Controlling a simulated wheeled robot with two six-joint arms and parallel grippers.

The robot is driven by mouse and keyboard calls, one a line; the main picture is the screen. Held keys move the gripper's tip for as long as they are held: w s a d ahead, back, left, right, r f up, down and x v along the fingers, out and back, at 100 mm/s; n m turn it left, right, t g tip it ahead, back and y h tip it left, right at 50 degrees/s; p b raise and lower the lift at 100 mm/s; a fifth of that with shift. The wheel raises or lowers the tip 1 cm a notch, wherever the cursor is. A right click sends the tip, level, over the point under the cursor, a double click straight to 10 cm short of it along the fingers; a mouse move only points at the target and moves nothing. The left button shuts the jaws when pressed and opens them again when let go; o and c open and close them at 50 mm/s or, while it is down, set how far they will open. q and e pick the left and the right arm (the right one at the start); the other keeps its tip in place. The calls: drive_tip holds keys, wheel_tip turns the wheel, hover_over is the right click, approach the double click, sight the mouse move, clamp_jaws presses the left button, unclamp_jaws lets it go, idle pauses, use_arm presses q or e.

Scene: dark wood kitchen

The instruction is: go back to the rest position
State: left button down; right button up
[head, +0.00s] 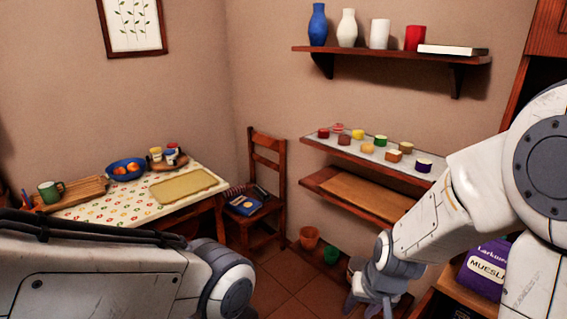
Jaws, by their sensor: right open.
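My right arm comes in from the right edge and bends down and to the left. My right gripper (368,302) hangs near the bottom of the head view, in front of the low shelf area. Its fingers point down, stand apart and hold nothing that I can see; their tips are near the picture's lower edge. My left arm lies across the lower left corner, and its gripper is out of the picture.
A table (100,212) with a patterned cloth stands at the left, bearing a blue bowl (118,172), a board and a green mug (50,191). A wooden chair (266,165) stands beside it. Wall shelves (330,142) hold several small pots. A purple muesli bag (483,268) is behind my right arm.

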drive_tip(key=s+a+r+n+g, duration=0.1)
drive_tip(key=s+a+r+n, duration=0.2)
drive_tip(key=s, duration=0.5)
drive_tip(key=s+a+r+n+g, duration=0.1)
drive_tip(key=s+a+r+n, duration=0.3)
drive_tip(key=s+a+n, duration=0.2)
drive_tip(key=s+a, duration=0.2)
drive_tip(key=s, duration=0.1)
drive_tip(key=shift+r+g, duration=0.25)
drive_tip(key=shift+g, duration=0.15)
